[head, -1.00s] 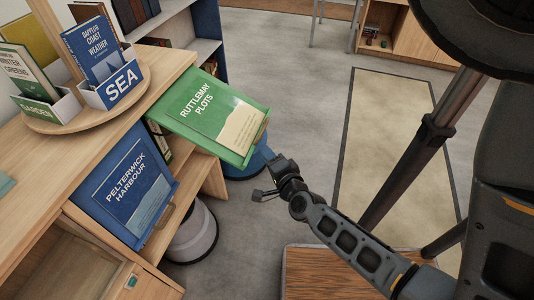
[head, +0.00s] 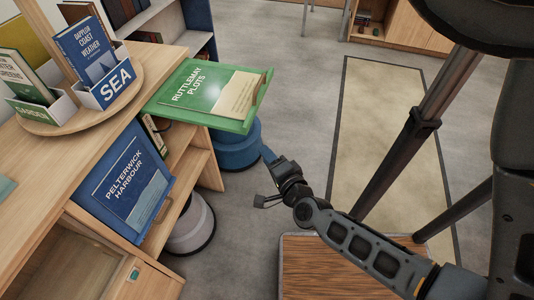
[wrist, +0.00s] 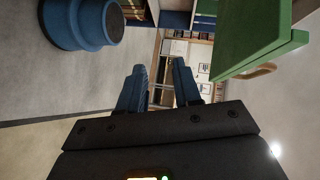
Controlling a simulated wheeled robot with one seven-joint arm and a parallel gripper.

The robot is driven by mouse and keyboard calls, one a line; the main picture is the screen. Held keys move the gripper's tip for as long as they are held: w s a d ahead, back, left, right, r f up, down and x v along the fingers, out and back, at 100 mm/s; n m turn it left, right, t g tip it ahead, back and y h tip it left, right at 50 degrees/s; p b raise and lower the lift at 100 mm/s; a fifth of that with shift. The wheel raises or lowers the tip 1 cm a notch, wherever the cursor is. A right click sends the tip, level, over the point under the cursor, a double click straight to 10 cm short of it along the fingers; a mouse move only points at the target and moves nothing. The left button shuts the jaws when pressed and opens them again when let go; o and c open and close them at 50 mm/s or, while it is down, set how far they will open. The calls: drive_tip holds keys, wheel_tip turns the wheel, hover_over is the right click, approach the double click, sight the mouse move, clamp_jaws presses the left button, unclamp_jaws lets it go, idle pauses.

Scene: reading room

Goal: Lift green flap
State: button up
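The green flap (head: 212,92), lettered "RUTTLEMAY PLOTS", stands out about level from the front of the wooden shelf unit, with a cover picture on its top face. Its tan handle is on the outer edge. In the wrist view the flap (wrist: 262,40) is at the upper right, with the handle (wrist: 250,72) beside it. My gripper (head: 266,158) is just beyond the flap's outer edge and lower than it in the head view. In the wrist view its two fingers (wrist: 160,82) are apart with nothing between them. No contact with the flap shows there.
A blue flap (head: 125,185), "PELTERWICK HARBOUR", hangs sloping beside the green one. Book boxes stand on a round wooden tray (head: 52,124) on the shelf top. A blue stool (head: 238,150) and a grey stool (head: 192,228) stand below.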

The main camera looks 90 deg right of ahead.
drive_tip(key=shift+s+a+r, duration=0.1)
drive_tip(key=shift+a+r, duration=0.1)
drive_tip(key=shift+a, duration=0.1)
idle(0.4)
